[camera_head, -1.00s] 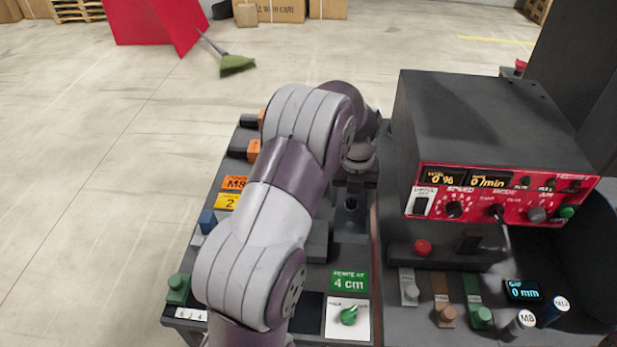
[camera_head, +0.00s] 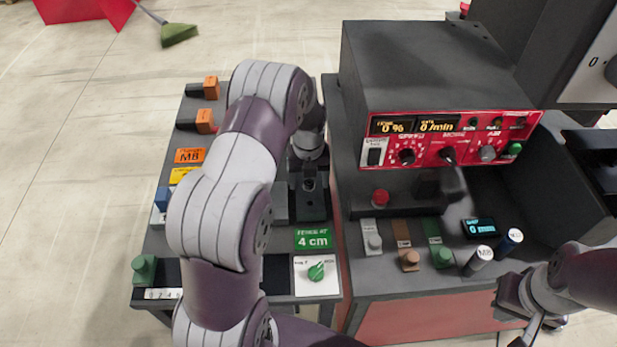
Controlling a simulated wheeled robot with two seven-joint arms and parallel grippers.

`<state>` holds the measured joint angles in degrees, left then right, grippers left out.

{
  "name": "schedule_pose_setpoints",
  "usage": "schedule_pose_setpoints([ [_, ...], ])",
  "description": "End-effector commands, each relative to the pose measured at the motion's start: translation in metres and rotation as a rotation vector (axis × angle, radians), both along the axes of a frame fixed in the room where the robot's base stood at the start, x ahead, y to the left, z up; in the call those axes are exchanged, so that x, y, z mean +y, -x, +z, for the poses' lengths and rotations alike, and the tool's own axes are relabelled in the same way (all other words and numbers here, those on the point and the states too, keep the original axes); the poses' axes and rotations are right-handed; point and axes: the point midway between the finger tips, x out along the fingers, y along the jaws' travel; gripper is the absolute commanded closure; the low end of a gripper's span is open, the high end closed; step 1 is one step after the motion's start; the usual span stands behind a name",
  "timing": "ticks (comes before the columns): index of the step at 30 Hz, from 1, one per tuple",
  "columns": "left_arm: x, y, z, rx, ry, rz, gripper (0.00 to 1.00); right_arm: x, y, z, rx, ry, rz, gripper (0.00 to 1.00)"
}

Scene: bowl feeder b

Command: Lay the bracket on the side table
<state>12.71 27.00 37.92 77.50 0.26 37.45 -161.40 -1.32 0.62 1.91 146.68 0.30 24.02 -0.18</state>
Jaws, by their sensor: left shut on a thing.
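My left arm reaches across the dark workbench (camera_head: 167,238). Its gripper (camera_head: 309,178) points down beside the grey control box and is shut on a small dark part (camera_head: 311,206). This part blends with the dark fixture around it, so I cannot tell whether it is the bracket or whether it touches the bench. No other bracket can be made out. My right gripper (camera_head: 530,328) shows at the lower right, in front of the machine's cabinet; its fingers are partly cut off by the picture edge. I cannot pick out a separate side table.
The control box (camera_head: 430,70) with its red panel stands right of my left gripper. Below it are a red button (camera_head: 380,197), coloured knobs and two labelled cylinders (camera_head: 478,260). A green sign (camera_head: 313,239) and a green knob (camera_head: 316,271) sit near the front. Open floor lies left.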

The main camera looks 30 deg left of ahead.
Motion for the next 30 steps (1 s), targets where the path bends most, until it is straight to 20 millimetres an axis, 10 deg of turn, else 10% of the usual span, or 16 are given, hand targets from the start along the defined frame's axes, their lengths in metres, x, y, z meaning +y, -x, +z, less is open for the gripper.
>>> schedule_pose_setpoints([
  [14, 0.000, 0.001, -0.013, 0.004, 0.001, 0.000, 0.89, 0.000, 0.000, -0.005, 0.000, 0.000, 0.000, 1.00],
  [15, -0.001, 0.002, -0.014, 0.007, 0.002, 0.000, 0.16, 0.000, 0.000, -0.005, 0.000, 0.000, 0.000, 1.00],
  [30, 0.000, 0.000, 0.004, -0.002, -0.001, -0.001, 0.15, 0.000, 0.000, 0.004, 0.000, 0.000, 0.000, 1.00],
])
